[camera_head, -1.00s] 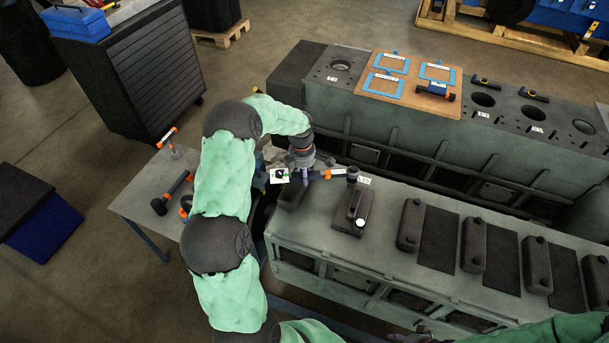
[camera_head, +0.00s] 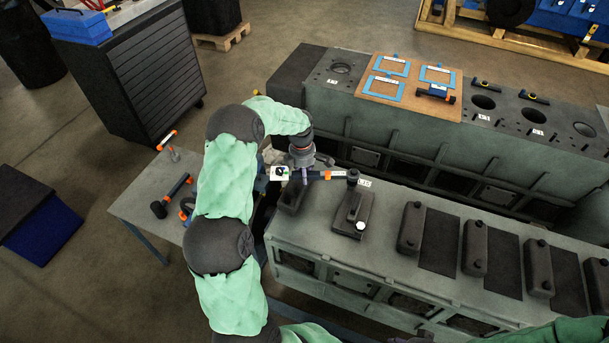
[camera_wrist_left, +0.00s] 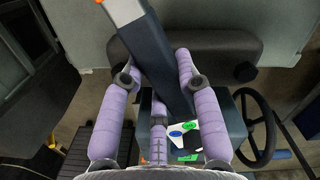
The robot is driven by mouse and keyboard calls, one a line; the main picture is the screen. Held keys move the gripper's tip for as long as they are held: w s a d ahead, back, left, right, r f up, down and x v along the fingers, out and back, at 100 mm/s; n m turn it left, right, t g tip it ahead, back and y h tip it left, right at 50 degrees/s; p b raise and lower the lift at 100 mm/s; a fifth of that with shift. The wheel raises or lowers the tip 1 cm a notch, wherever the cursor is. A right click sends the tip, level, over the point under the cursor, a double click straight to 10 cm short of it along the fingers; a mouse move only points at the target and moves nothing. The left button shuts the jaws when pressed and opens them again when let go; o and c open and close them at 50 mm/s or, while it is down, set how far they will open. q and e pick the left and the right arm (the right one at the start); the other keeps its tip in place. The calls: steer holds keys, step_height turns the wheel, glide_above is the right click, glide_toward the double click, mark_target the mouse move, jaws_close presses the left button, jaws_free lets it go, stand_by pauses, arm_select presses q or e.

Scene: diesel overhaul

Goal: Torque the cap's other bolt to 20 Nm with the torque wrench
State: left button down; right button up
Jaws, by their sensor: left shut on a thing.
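The torque wrench (camera_head: 319,176) is dark with an orange band. My left gripper (camera_head: 303,179) is shut on its handle. In the left wrist view, the purple fingers (camera_wrist_left: 160,84) close around the dark handle (camera_wrist_left: 154,60). The wrench lies about level, with its head (camera_head: 352,175) at the far end of the dark cap (camera_head: 350,211) on the near grey block. The head hides what is under it, so I cannot tell whether it is seated on a bolt. A bright bolt (camera_head: 360,226) shows at the cap's near end. My right gripper is not clearly visible.
Several more dark caps (camera_head: 474,246) stand along the near block (camera_head: 390,272) to the right. The far engine block (camera_head: 400,125) carries an orange-brown board with blue frames (camera_head: 411,102). A side table (camera_head: 140,207) with tools stands left of my left arm.

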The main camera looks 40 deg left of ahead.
arm_select(q)
steer(key=shift+w+a+r, duration=0.35)
steer(key=shift+w, duration=0.05)
steer(key=shift+w+a+m, duration=0.15)
steer(key=shift+w+m, duration=0.05)
steer(key=shift+m, duration=0.1)
stand_by(0.3)
steer(key=shift+w+a, duration=0.15)
steer(key=shift+w, duration=0.1)
steer(key=shift+w+a+f+m, duration=0.1)
steer(key=shift+m, duration=0.3)
steer(key=shift+w, duration=0.1)
steer(key=shift+w+a+f+m+b, duration=0.1)
steer(key=shift+w+a+m+b, duration=0.1)
steer(key=shift+m+b, duration=0.1)
steer(key=shift+w+a+m, duration=0.2)
steer(key=shift+w+m, duration=0.1)
steer(key=shift+w, duration=0.15)
stand_by(0.9)
steer(key=shift+w+a, duration=0.15)
steer(key=shift+w, duration=0.1)
